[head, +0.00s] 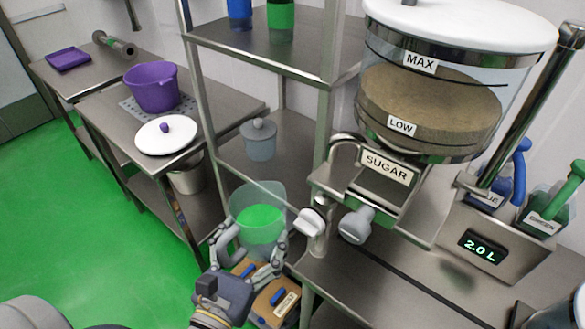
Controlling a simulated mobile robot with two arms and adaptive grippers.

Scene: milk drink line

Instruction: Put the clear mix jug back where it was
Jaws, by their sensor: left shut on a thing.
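The clear mix jug (277,195) is a see-through tub in the middle of the head view, in front of the shelf rack. A bright green area shows inside it; I cannot tell whether it is contents or floor seen through the wall. My left gripper (249,254) is shut on the jug, its fingers at the jug's lower left and lower right sides. The gripper hides part of the jug's base. The jug looks roughly upright. My right gripper does not show.
The sugar dispenser (430,108) with its tap and the scale reading 2.0 L (483,246) stand to the right. A purple bucket (152,88) and white lid (166,136) sit on the left table (225,105).

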